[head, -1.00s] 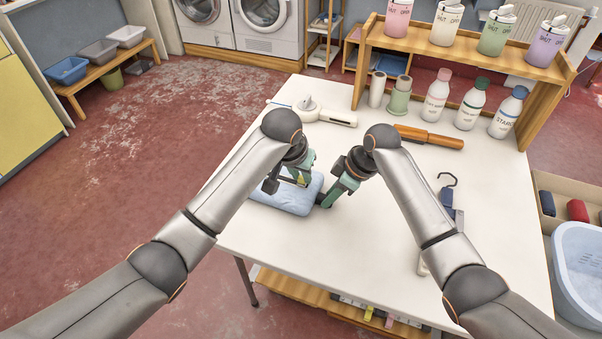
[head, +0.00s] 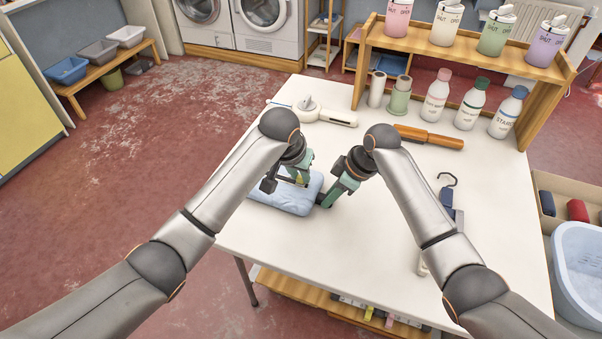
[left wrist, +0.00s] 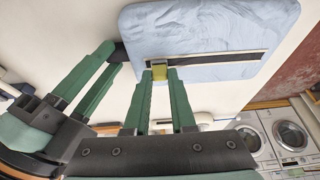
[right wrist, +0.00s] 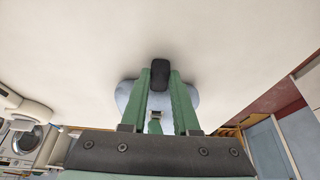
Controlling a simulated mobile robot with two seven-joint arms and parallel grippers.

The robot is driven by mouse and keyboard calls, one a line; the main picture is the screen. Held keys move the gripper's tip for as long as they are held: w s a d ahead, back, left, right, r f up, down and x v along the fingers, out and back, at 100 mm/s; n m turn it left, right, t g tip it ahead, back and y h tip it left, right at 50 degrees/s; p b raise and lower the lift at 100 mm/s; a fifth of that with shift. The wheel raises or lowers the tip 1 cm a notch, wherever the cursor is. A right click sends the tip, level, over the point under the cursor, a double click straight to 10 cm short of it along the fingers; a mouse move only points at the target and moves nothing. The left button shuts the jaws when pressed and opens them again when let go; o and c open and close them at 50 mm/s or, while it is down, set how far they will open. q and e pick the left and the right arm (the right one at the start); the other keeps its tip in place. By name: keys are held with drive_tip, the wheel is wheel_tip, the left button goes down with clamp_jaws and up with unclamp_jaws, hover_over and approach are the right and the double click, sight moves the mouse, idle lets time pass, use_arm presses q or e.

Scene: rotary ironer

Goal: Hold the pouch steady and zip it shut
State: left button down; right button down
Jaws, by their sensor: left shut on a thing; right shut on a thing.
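The light blue pouch (head: 287,200) lies flat on the white table; it also shows in the left wrist view (left wrist: 205,28). A dark strip (left wrist: 225,57) with a pale band runs along it. My left gripper (head: 300,181) is above the pouch, shut on the small yellow zip pull (left wrist: 160,73) near the end of the strip closer to my right gripper. My right gripper (head: 328,201) is at the pouch's right end, shut on the black tab (right wrist: 160,74). Its fingers hide part of the pouch in the right wrist view.
A white device (head: 325,114) and an orange-brown bar (head: 430,137) lie behind the arms. Bottles (head: 436,97) stand under the wooden shelf (head: 462,45). A dark blue hooked tool (head: 447,203) lies to the right. The table in front of the pouch is clear.

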use_arm(q)
drive_tip(key=w+a, duration=0.1)
drive_tip(key=a, duration=0.3)
drive_tip(key=w+a, duration=0.2)
drive_tip(key=a, duration=0.2)
drive_tip(key=w+a, duration=0.1)
drive_tip(key=a, duration=0.3)
drive_tip(key=shift+w+a, duration=0.2)
drive_tip(key=shift+a, duration=0.05)
drive_tip(key=c, duration=0.8)
unclamp_jaws()
use_arm(e)
drive_tip(key=shift+d, duration=0.1)
use_arm(q)
drive_tip(key=shift+o, duration=0.4)
drive_tip(key=v, duration=1.2)
use_arm(e)
drive_tip(key=c, duration=0.6)
unclamp_jaws()
